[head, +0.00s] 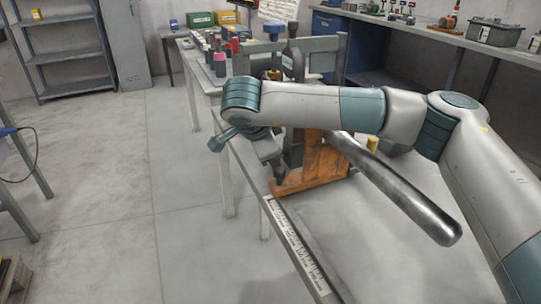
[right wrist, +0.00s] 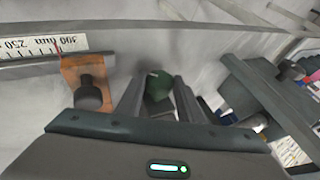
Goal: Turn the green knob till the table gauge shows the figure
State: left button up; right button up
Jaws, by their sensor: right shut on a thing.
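The green knob (right wrist: 158,84) is between the two fingers of my right gripper (right wrist: 159,93), which is shut on it, in the right wrist view. In the head view the arm comes in from the right and its wrist hides the knob. The table gauge is a white scale strip; its end (right wrist: 42,47) in the right wrist view shows upside-down figures 300 mm and 250, with a red mark near the 300. In the head view the strip (head: 294,238) lies along the rail, its figures too small to read. My left gripper is in neither view.
An orange bracket (head: 312,160) stands by the rail, with a long steel tube (head: 398,190) slanting to the right. A dark round knob (right wrist: 88,93) sits by the orange part. A bench with bottles (head: 219,62) stands behind.

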dwell(0.3)
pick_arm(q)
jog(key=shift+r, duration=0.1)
pick_arm(e)
jog(key=o, duration=1.1)
jog(key=shift+c, duration=0.2)
jog(key=shift+r, duration=0.1)
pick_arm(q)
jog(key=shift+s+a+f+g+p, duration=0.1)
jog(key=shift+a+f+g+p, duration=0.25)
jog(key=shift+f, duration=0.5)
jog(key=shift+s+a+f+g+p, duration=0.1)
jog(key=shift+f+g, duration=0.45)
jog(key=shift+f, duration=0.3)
pick_arm(e)
jog(key=v, duration=1.7)
jog(key=shift+s, duration=0.2)
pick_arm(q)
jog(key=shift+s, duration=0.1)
pick_arm(e)
jog(key=shift+a, duration=0.15)
